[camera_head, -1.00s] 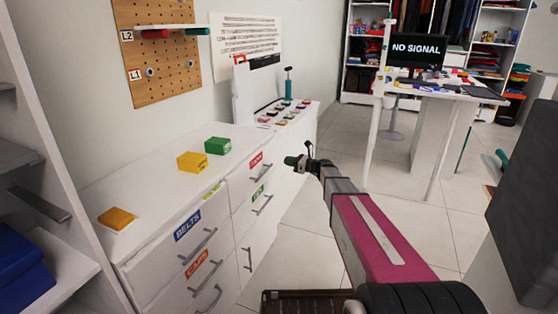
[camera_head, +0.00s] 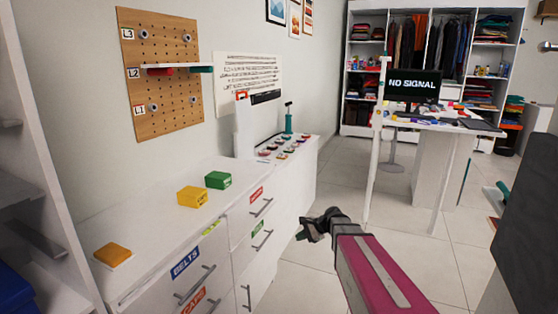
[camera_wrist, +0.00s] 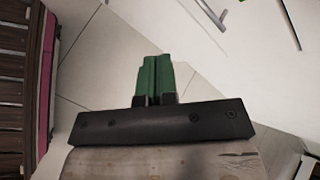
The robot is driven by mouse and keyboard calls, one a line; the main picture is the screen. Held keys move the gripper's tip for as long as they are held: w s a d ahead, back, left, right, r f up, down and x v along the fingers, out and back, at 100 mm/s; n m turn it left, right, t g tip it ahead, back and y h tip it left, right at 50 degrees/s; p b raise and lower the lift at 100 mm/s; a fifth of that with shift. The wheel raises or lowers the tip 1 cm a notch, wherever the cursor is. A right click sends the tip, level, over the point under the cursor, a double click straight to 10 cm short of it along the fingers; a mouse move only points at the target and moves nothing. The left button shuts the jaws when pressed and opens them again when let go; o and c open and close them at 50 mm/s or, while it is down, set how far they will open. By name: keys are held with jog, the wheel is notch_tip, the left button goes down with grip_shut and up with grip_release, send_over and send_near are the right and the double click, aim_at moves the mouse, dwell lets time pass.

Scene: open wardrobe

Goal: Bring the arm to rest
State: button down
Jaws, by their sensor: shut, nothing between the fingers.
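My gripper (camera_wrist: 156,78) shows in the wrist view with its two green fingers side by side, shut and empty. Pale floor tiles lie beneath it. In the head view, the dark wrist end of my magenta arm (camera_head: 372,270) points away to the upper left, over the floor in front of the white drawer cabinet. The fingertips are hard to make out there. The arm end is apart from the cabinet and holds nothing.
The white cabinet (camera_head: 140,212) at left bears a yellow box (camera_head: 193,197), a green box (camera_head: 218,180) and an orange block (camera_head: 113,255). A white desk (camera_head: 450,124) with a monitor (camera_head: 413,86) stands at back right. Open tiled floor (camera_head: 340,178) lies between.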

jog(key=s+d+f+n+g+h, duration=0.1)
jog(key=s+d+n+h, duration=0.3)
jog(key=s+n, duration=0.2)
jog(key=s+d+f+n+g+h, duration=0.1)
jog(key=s+d+n+h, duration=0.4)
jog(key=s, duration=0.6)
jog(key=shift+d+f+n+h, duration=0.3)
jog(key=shift+f+n, duration=0.2)
jog(key=shift+f, duration=0.2)
jog(key=shift+s, duration=0.1)
